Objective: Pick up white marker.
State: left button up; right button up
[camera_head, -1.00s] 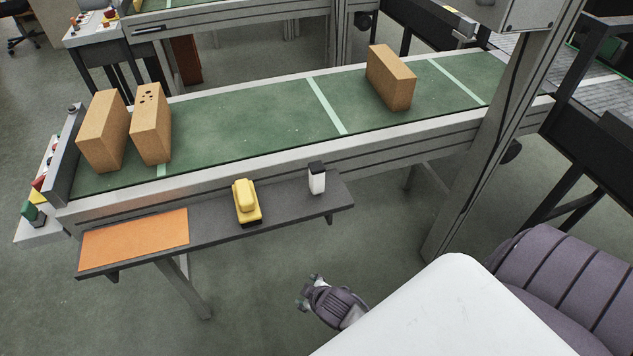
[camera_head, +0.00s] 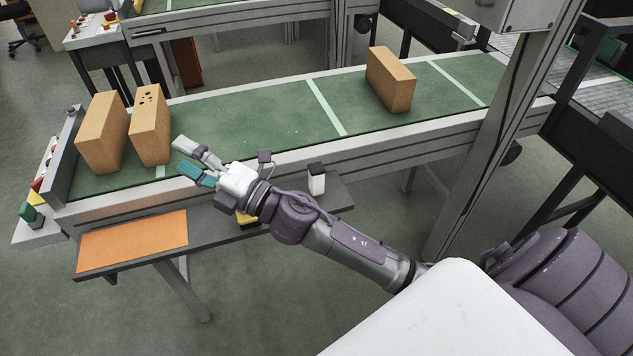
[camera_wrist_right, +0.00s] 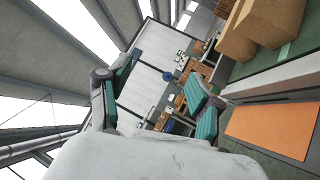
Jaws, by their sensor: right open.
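The white marker (camera_head: 316,181), a small upright white block with a black top, stands near the right end of the narrow dark shelf (camera_head: 220,230) in the head view. My right gripper (camera_head: 181,157) is open and empty, with its fingers pointing left above the near edge of the green conveyor, well to the left of the marker. My right forearm passes just below and left of the marker in the picture. In the right wrist view the two teal-padded fingers (camera_wrist_right: 166,92) are spread with nothing between them; the marker is not seen there. My left gripper is not in view.
A yellow tool (camera_head: 246,219) on the shelf is mostly hidden behind my right arm. An orange sheet (camera_head: 132,241) covers the shelf's left end. Two bricks (camera_head: 102,135) (camera_head: 150,128) stand at the conveyor's left and another brick (camera_head: 391,80) farther right. The conveyor middle (camera_head: 250,115) is clear.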

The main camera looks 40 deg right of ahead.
jog(key=s+a+r+n+g+y, duration=0.15)
jog(key=a+n+g+y, duration=0.3)
jog(key=n, duration=0.45)
jog(key=n+g+h, duration=1.4)
jog(key=n+h, duration=0.2)
jog(key=h, duration=0.2)
send_over(318, 177)
jog(key=w, duration=0.2)
notch_tip(318, 177, down, 8)
jog(key=shift+r, duration=0.1)
jog(key=f, duration=0.4)
jog(key=f+p, duration=0.1)
jog(key=f, duration=0.2)
jog(key=shift+s+d+f, duration=0.1)
jog(key=shift+s+d, duration=0.05)
jog(key=shift+d, duration=0.2)
jog(key=shift+s+d+f+p, duration=0.1)
jog(key=shift+f+p, duration=0.7)
jog(key=shift+f, duration=2.25)
